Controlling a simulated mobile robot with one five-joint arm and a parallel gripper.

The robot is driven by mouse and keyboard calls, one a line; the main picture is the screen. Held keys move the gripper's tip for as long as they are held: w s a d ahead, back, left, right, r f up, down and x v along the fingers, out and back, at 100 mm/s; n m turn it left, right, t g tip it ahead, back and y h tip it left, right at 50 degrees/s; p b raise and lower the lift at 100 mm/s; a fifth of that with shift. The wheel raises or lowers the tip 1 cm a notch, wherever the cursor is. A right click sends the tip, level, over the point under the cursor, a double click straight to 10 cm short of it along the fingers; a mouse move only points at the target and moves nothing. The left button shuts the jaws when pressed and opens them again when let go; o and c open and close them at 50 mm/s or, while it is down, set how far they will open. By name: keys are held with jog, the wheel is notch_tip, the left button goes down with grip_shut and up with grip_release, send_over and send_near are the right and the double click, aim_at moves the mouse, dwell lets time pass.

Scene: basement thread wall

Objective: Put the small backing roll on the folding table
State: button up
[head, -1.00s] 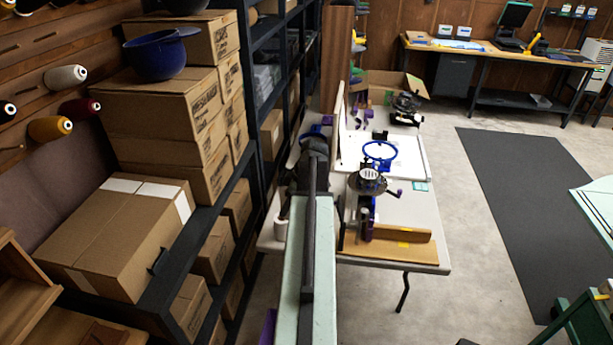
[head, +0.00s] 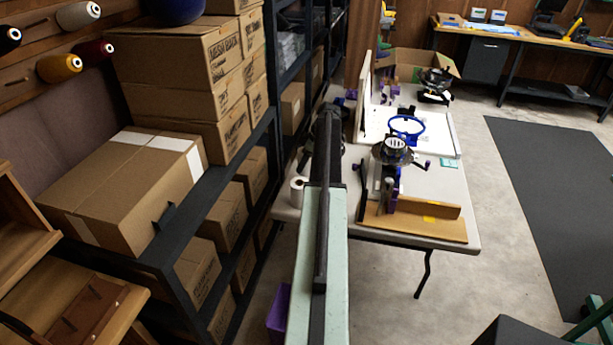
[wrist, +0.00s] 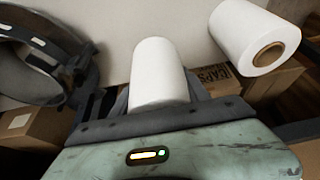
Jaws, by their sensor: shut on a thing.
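The small backing roll (wrist: 158,68), a plain white cylinder, is held in my gripper (wrist: 158,98) in the wrist view. My gripper is shut on it, with dark jaws at its near end. I cannot tell whether the roll touches the surface behind it. The folding table (head: 452,200), pale with dark legs, stands beyond and right of my arm in the head view. My arm hides the gripper and held roll there. Another white roll with a brown core (wrist: 262,45) is apart from the held one; a white roll (head: 297,190) shows at the table's left edge.
The table carries a machine with a blue hoop (head: 406,128), a brown board (head: 415,222) and an open carton (head: 415,63). Dark shelving with boxes (head: 225,205) runs close along the left. A dark ring (wrist: 40,60) is left of the held roll.

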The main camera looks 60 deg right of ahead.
notch_tip(320, 180, down, 5)
jog(key=b, duration=0.3)
jog(key=shift+b, duration=0.35)
jog(key=shift+r, duration=0.3)
jog(key=shift+f, duration=0.15)
jog(key=o, duration=1.5)
jog(key=shift+c, duration=0.2)
jog(key=shift+s+r+p, duration=0.1)
jog(key=shift+r+p, duration=0.4)
jog(key=shift+p, duration=0.05)
jog(key=p+v, duration=1)
jog(key=v, duration=0.1)
